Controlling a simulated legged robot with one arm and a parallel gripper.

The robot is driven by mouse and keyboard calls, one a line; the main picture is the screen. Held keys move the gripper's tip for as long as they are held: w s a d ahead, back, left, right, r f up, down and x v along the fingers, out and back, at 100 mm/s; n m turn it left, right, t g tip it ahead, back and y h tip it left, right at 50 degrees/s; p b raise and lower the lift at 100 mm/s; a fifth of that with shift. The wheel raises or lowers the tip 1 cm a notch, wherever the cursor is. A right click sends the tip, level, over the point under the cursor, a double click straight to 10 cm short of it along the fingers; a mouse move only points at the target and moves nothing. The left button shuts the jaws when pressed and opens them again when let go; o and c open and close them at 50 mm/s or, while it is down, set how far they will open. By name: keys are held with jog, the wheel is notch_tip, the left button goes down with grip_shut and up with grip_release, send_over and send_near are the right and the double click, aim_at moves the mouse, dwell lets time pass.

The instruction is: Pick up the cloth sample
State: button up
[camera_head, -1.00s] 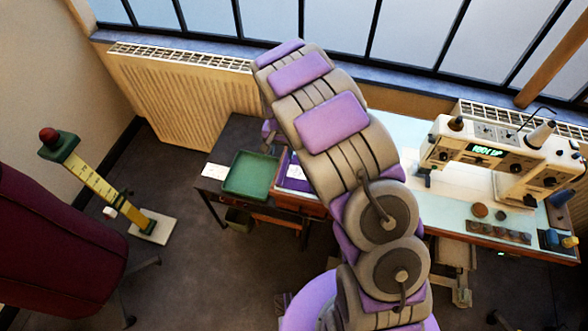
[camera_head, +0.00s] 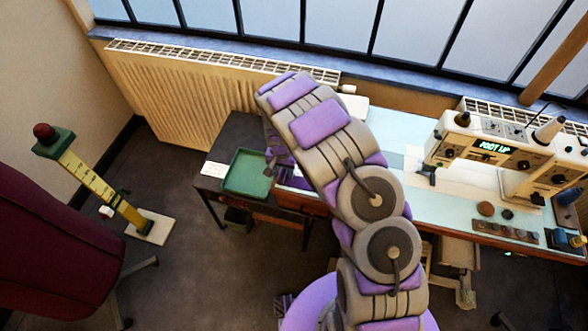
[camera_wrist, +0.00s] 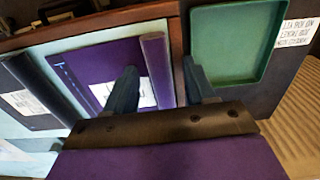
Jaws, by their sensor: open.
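A flat purple cloth piece (camera_wrist: 92,62) with a white label lies on the pale table in the wrist view. A thicker purple rolled edge or roll (camera_wrist: 158,68) runs along its right side. It looks like the cloth sample, but I cannot read the label. My gripper (camera_wrist: 162,86) is open and empty, its two dark fingers apart with the roll between them in the picture. I cannot tell the height of the fingertips above it. In the head view my gripper (camera_head: 272,160) is over the table by the green tray, and my arm hides most of the purple piece.
The green tray (camera_wrist: 196,30) lies right of the purple piece, with a written card (camera_wrist: 297,25) beside it. A dark labelled piece (camera_wrist: 25,85) lies to the left. A sewing machine (camera_head: 490,150) showing "FOOT UP" stands at the table's right. A radiator (camera_head: 180,95) is behind.

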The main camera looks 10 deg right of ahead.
jog(key=shift+a, duration=0.2)
jog(key=shift+d, duration=0.3)
jog(key=c, duration=0.5)
jog(key=shift+a, duration=0.15)
grip_shut()
